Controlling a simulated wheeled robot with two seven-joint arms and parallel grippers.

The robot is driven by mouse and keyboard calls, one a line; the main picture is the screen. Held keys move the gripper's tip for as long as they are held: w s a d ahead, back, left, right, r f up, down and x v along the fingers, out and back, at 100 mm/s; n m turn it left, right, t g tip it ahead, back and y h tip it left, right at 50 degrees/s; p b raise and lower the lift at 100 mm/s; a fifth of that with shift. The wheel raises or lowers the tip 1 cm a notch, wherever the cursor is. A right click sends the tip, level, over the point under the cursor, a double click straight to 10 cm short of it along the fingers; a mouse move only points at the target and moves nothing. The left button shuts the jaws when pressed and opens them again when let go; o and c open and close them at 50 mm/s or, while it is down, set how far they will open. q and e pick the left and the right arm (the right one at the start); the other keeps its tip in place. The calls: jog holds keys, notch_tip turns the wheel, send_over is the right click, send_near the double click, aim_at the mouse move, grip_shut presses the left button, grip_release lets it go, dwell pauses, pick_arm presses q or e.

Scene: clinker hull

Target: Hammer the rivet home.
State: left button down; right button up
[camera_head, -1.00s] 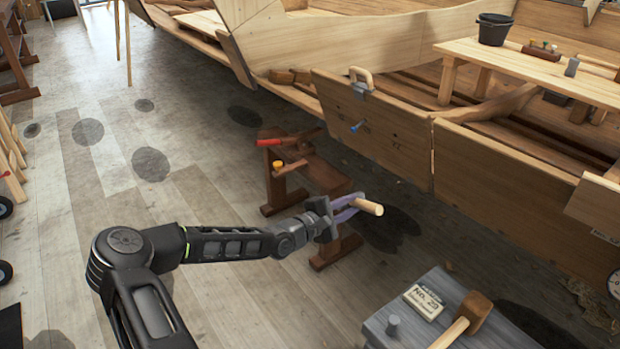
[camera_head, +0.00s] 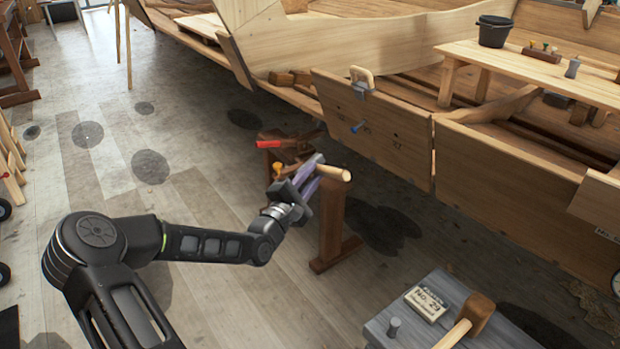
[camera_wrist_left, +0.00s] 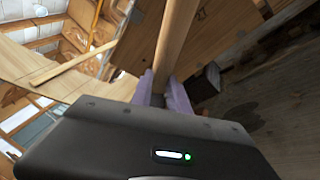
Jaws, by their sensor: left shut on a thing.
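My left gripper (camera_head: 314,176) is shut on a pale round wooden handle (camera_head: 333,173), above the brown trestle. In the left wrist view the handle (camera_wrist_left: 176,40) runs up between the purple fingers (camera_wrist_left: 160,92); I cannot tell whether a hammer head is on it. A small blue pin-like thing (camera_head: 357,127), perhaps the rivet, sticks out of the hull plank (camera_head: 390,140), up and to the right of the gripper and apart from it. A wooden mallet (camera_head: 479,313) lies on the grey stand at lower right. My right gripper is not in view.
The brown trestle (camera_head: 332,225) stands under the gripper, with a red-handled tool (camera_head: 268,144) on it. A clamp (camera_head: 362,82) sits on the plank's top edge. The grey stand (camera_head: 440,290) bears a label block (camera_head: 427,303). The floor at left is open.

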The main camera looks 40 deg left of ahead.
pick_arm(q)
jog(key=shift+w+d+r+b, duration=0.15)
jog(key=shift+w+r+b, duration=0.1)
jog(key=shift+w, duration=0.3)
jog(key=shift+w+d+r+b, duration=0.15)
jog(key=shift+w+r, duration=0.05)
jog(key=shift+w, duration=0.3)
jog(key=shift+w+d+r+b, duration=0.15)
jog(key=shift+w+r+b, duration=0.1)
jog(key=shift+w, duration=0.3)
jog(key=shift+s+d+r+p, duration=0.1)
jog(key=shift+d+r+p, duration=0.05)
jog(key=shift+p, duration=0.3)
